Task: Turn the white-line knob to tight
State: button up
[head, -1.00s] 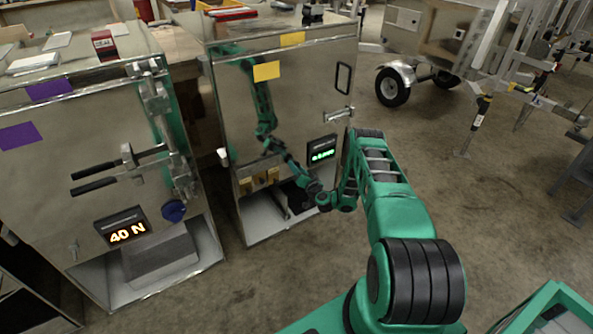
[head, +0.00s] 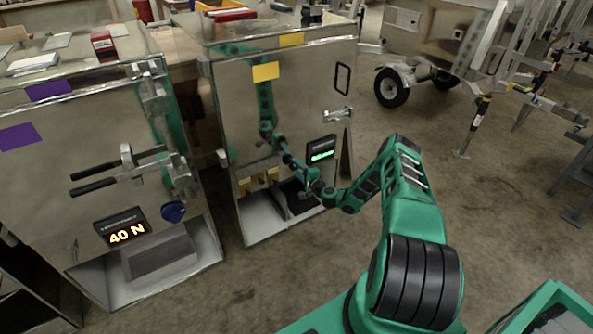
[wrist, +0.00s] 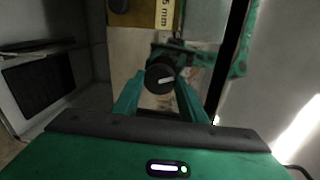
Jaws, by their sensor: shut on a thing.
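A black round knob with a white line (wrist: 160,78) shows in the wrist view, between the two green fingers of my gripper (wrist: 159,98). The fingers are shut on it from both sides. The white line points to the right and slightly up. In the head view my gripper (head: 309,187) is low at the front of the right-hand metal cabinet (head: 300,95), below its green-lit display (head: 321,149). The knob cannot be made out in the head view.
A left-hand metal cabinet (head: 60,165) carries handles, a blue knob (head: 173,212) and a display reading 40 N (head: 126,231). A label ending in "5 mm" (wrist: 166,14) is above the knob. A trailer wheel (head: 392,87) stands behind.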

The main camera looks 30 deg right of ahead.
jog(key=shift+s+d+f+m+y, duration=0.1)
jog(key=shift+s+f+m+y, duration=0.1)
jog(key=shift+m, duration=0.8)
jog(key=shift+s+d+f+m+y, duration=0.1)
jog(key=shift+f+m, duration=0.1)
jog(key=shift+m, duration=0.8)
jog(key=shift+w+a, duration=0.1)
jog(key=o, duration=1)
jog(key=shift+o, duration=0.2)
jog(key=shift+w+r, duration=0.1)
jog(key=shift+r, duration=0.05)
jog(key=s+r, duration=0.1)
jog(key=s, duration=0.9)
jog(key=shift+s+d, duration=0.3)
jog(key=shift+d, duration=0.1)
